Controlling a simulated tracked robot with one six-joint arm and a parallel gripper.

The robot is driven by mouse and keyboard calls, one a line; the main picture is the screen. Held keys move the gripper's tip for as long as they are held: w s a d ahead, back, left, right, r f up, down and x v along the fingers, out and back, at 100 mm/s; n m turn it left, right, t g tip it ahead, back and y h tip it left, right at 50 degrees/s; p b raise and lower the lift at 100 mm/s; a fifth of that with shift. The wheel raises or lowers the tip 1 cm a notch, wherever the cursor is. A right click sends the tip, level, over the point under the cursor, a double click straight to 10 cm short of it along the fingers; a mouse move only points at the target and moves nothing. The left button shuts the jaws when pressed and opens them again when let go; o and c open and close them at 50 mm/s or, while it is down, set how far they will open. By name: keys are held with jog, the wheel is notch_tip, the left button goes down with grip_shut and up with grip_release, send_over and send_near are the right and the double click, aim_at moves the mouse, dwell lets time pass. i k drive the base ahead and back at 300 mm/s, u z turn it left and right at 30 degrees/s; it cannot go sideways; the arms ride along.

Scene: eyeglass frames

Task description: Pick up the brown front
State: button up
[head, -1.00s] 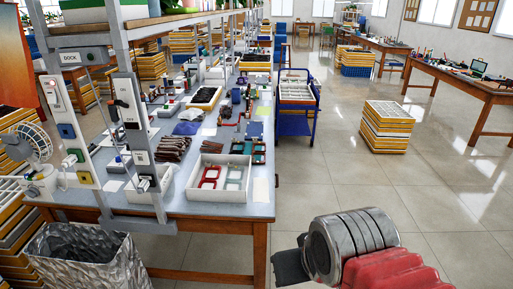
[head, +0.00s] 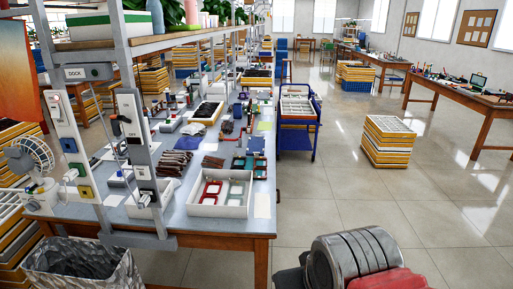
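A white tray (head: 220,210) sits near the front right of the workbench. In it lie a red eyeglass front (head: 209,191) and a pale teal one (head: 236,192). I cannot pick out a brown front with certainty. A pile of dark brown pieces (head: 172,163) lies left of the tray, and a small brown group (head: 213,162) lies just behind it; both are too small to identify. My arm (head: 355,263) shows at the bottom right, over the floor and clear of the bench. My gripper's fingers are not visible.
The bench (head: 262,240) has a shelf frame with uprights at its left front. A fan (head: 30,160) and a waste bin (head: 85,268) stand at the left. A blue cart (head: 298,138) stands beyond the bench, a crate stack (head: 389,146) at right. Floor between is clear.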

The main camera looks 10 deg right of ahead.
aim_at(255, 156)
jog(key=z, duration=1.15)
jog(key=i, duration=3.35)
